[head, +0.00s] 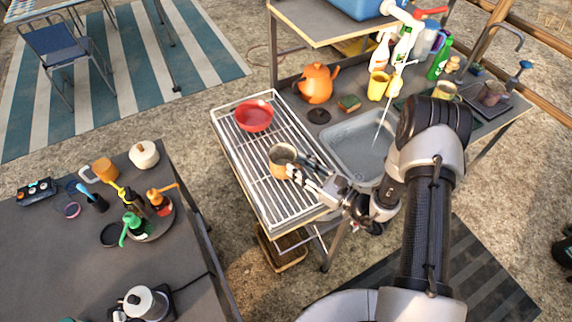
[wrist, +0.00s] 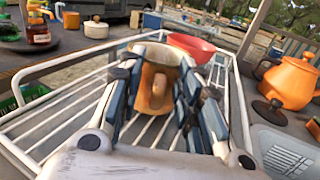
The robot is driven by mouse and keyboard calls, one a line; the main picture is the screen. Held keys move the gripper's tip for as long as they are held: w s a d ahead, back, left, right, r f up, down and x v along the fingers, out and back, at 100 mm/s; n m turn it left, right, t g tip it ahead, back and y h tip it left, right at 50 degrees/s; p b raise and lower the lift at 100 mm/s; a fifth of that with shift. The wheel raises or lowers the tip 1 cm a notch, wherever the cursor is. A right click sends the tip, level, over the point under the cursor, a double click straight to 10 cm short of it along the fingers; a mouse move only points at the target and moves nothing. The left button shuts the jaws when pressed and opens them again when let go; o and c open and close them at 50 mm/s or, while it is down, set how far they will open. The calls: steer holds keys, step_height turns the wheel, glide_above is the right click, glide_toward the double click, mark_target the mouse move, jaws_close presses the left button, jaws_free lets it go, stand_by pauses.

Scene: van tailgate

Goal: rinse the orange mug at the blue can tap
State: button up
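An orange-brown mug (head: 281,160) with a pale inside stands upright on the white wire rack (head: 240,184) left of the sink. In the wrist view the mug (wrist: 155,82) has its handle towards me, between my fingers. My gripper (head: 305,172) is open at the mug's right side in the head view, fingers spread; the wrist view shows a finger on each side (wrist: 160,92). Contact is unclear. The blue can (head: 353,7) is at the top, cut off by the frame.
A red bowl (head: 254,116) sits behind the mug on the rack. An orange teapot (head: 316,83), a sponge (head: 349,103) and yellow cups (head: 378,86) stand behind the sink. Another orange mug (head: 105,170) is on the left table. My arm covers the sink's right side.

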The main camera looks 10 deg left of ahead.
jaws_close()
stand_by(0.6)
